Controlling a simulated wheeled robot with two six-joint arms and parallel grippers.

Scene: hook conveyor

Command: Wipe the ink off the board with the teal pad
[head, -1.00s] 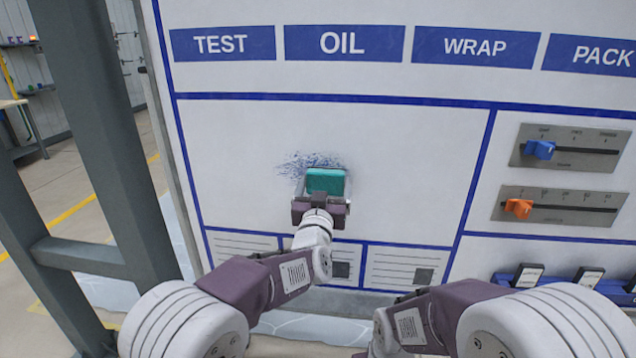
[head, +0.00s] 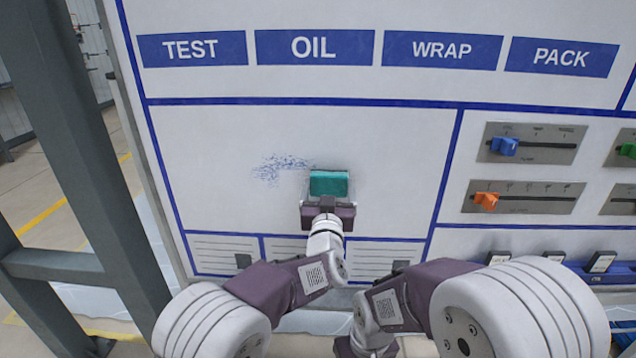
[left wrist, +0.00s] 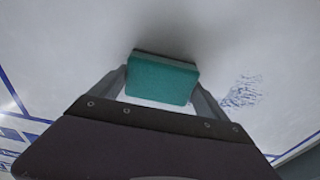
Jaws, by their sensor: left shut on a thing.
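The white board (head: 390,140) stands upright in front of me, with a blue-bordered panel. A patch of blue ink (head: 278,168) remains on that panel, to the left of the pad in the head view. The ink (left wrist: 242,92) lies right of the pad in the left wrist view. My left gripper (head: 328,196) is shut on the teal pad (head: 329,183), which also shows between the fingers in the left wrist view (left wrist: 162,80). The pad is at the board's surface; exact contact is hard to tell. My right arm is low at the front; its fingertips are not visible.
Sliders with a blue knob (head: 505,146) and an orange knob (head: 487,201) sit right of the panel. Printed labels (head: 223,253) run below it. A blue rack (head: 570,270) with dark-topped tags is at lower right. A grey post (head: 75,150) stands at left.

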